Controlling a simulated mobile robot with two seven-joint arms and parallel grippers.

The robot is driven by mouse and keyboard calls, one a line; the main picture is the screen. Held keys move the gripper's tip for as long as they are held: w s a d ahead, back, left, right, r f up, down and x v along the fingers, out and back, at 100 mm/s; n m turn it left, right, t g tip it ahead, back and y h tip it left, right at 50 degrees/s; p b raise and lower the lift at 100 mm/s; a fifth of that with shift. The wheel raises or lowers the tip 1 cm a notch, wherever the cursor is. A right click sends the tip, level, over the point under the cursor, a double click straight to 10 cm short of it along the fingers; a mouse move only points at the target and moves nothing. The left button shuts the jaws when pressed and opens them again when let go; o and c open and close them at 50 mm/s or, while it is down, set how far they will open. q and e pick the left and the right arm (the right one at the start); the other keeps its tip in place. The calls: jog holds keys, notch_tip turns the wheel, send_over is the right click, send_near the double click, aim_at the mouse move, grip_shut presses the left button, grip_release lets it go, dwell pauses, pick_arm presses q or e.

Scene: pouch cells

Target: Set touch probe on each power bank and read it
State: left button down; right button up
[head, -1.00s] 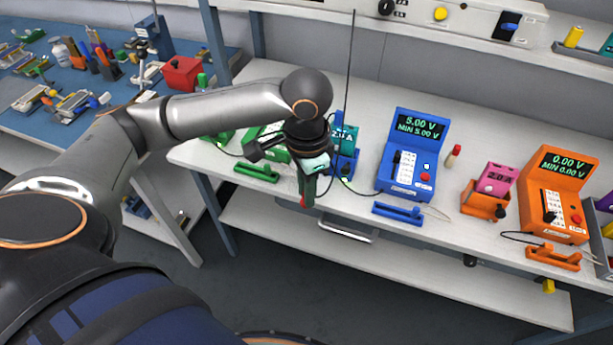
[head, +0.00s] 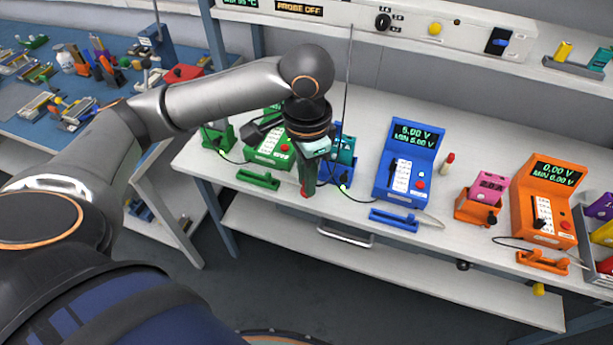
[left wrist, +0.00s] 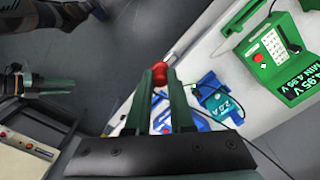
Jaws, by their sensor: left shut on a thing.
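My left gripper (head: 307,178) is shut on a red piece (left wrist: 160,74) with a metal shaft, perhaps the touch probe. It is held at the bench's front edge, before the teal power bank (head: 346,148) in its blue stand. That bank also shows in the left wrist view (left wrist: 216,101). A pink power bank (head: 488,186) sits in an orange stand. The blue tester (head: 408,160) reads 5.00 V, the orange tester (head: 540,205) 0.00 V. The green tester (head: 268,150), partly behind my gripper, reads 4.95 V in the left wrist view.
Green (head: 258,179), blue (head: 394,220) and orange (head: 542,261) cradles lie along the bench's front edge. A thin upright rod (head: 349,80) stands behind my gripper. Cables cross the bench. The shelf panel's display (head: 299,9) reads PROBE OFF. A drawer handle (head: 345,236) juts out below.

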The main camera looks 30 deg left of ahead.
pick_arm(q)
jog(key=w+a, duration=0.2)
jog(key=w, duration=2.1)
jog(key=shift+w+a+f, duration=0.15)
jog(key=shift+w+f, duration=0.05)
jog(key=shift+f, duration=0.15)
